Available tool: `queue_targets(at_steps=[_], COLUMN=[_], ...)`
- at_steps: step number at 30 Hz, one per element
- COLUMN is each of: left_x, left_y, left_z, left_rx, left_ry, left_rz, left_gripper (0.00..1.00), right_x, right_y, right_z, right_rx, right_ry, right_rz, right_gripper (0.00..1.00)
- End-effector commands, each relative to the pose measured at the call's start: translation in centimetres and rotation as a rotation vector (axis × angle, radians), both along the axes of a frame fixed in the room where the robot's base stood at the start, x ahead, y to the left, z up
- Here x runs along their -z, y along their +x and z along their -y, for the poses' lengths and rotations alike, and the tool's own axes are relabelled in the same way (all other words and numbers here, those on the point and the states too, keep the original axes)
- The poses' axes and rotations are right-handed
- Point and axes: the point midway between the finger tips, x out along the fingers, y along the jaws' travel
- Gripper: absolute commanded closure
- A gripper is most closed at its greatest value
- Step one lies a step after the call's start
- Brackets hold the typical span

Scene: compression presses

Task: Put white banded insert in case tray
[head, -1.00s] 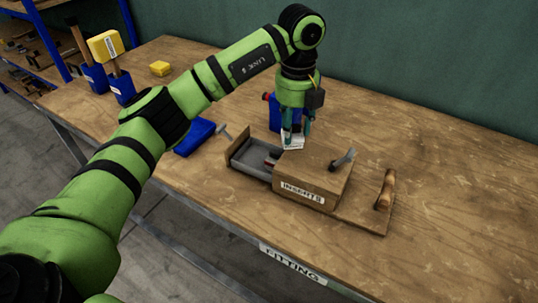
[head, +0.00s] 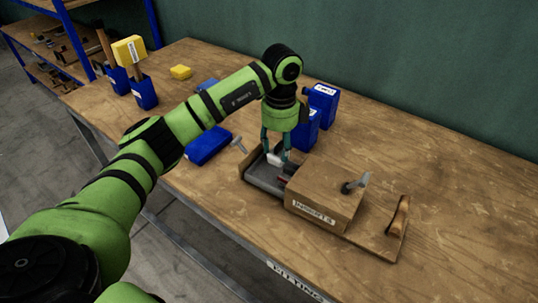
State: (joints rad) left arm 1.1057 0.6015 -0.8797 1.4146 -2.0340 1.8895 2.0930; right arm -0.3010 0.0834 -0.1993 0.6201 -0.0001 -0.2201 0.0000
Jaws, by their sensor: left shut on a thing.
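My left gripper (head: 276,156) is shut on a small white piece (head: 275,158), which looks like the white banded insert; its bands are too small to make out. The gripper points down and holds the piece over the grey tray (head: 264,181) on the left side of the wooden case (head: 325,192) labelled INSERTS. I cannot tell whether the piece touches the tray. A small reddish and dark item (head: 283,179) lies at the tray's right end, by the case. My right gripper is not in view.
A grey lever (head: 357,182) sticks up from the case, and a wooden handle (head: 398,214) stands on its base board. Blue bins (head: 323,100) stand behind the gripper. A blue box (head: 207,147) lies left of the tray. The bench's right side is clear.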

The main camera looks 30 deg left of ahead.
Motion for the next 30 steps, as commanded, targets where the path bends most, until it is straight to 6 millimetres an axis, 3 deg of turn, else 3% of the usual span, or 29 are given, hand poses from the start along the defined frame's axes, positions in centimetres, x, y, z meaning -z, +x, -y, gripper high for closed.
queue_targets(at_steps=[3,7,16,29,30], left_x=[0.9,1.6,5.2,6.1,6.0], left_y=[-0.5,-0.7,-0.7,-0.7,-0.7], left_z=[-1.8,-2.6,-2.6,-2.6,-2.6], left_rx=[0.000,0.002,0.002,0.003,0.003], left_ry=[0.000,0.000,-0.001,-0.001,0.000], left_rz=[0.000,0.001,-0.001,0.002,0.001], left_gripper=[0.92,0.92,0.92,0.92,0.44], right_x=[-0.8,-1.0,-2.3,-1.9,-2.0], right_y=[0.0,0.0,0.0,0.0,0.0], right_z=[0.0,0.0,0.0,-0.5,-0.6], right_rx=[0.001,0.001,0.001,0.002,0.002], right_ry=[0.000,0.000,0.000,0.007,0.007], right_rz=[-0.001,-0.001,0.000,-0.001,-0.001], right_gripper=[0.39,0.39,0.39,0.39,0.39])
